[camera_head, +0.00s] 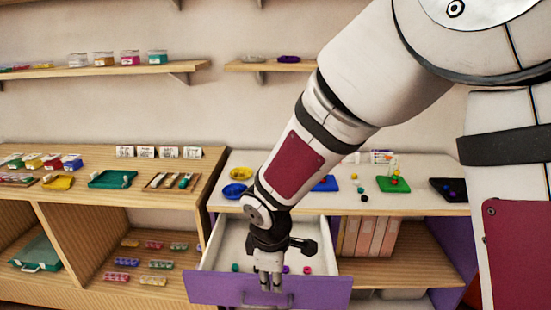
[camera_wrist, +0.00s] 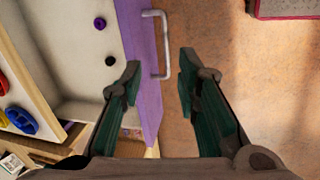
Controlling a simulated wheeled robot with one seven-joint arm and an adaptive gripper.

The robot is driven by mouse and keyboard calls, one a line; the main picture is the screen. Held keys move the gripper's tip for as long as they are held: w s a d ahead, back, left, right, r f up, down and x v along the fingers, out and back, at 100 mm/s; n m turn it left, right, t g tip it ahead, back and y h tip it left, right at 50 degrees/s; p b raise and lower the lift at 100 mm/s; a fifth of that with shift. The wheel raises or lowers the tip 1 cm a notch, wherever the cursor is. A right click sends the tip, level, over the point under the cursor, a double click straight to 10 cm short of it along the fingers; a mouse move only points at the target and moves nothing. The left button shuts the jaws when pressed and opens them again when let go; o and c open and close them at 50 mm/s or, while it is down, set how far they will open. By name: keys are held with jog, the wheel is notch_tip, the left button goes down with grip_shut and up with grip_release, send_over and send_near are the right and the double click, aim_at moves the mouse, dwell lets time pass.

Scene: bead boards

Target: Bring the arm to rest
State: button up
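My gripper (camera_head: 270,280) hangs over the front of an open drawer (camera_head: 206,289) with a purple front and pale inside. In the wrist view my gripper (camera_wrist: 160,75) has its two dark fingers spread apart with nothing between them. The drawer's purple front edge (camera_wrist: 137,38) and its metal handle (camera_wrist: 164,42) lie below and ahead of the fingers. I cannot tell whether a finger touches the drawer front. My arm reaches down from the upper right across the shelf unit.
Loose beads, including a purple one (camera_wrist: 100,23) and a black one (camera_wrist: 110,61), lie in the drawer. Above it, the white top holds yellow (camera_head: 240,173) and blue (camera_head: 234,190) bowls and a green board (camera_head: 393,184).

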jog(key=s+d+r+m+t+p, duration=0.1)
jog(key=s+d+r+m, duration=0.25)
jog(key=d+r, duration=0.35)
jog(key=s+d+r+m, duration=0.35)
jog(key=d+r, duration=0.25)
jog(key=r, duration=0.2)
jog(key=s+d+r+m, duration=0.3)
jog(key=s+m, duration=0.1)
jog(key=s, duration=0.3)
jog(key=s+d+r+m+p, duration=0.1)
jog(key=s+d+r+m, duration=0.3)
jog(key=s, duration=0.4)
jog(key=shift+d+m+t, duration=0.15)
jog(key=shift+m+t, duration=0.25)
jog(key=shift+m, duration=0.3)
jog(key=shift+w, duration=0.1)
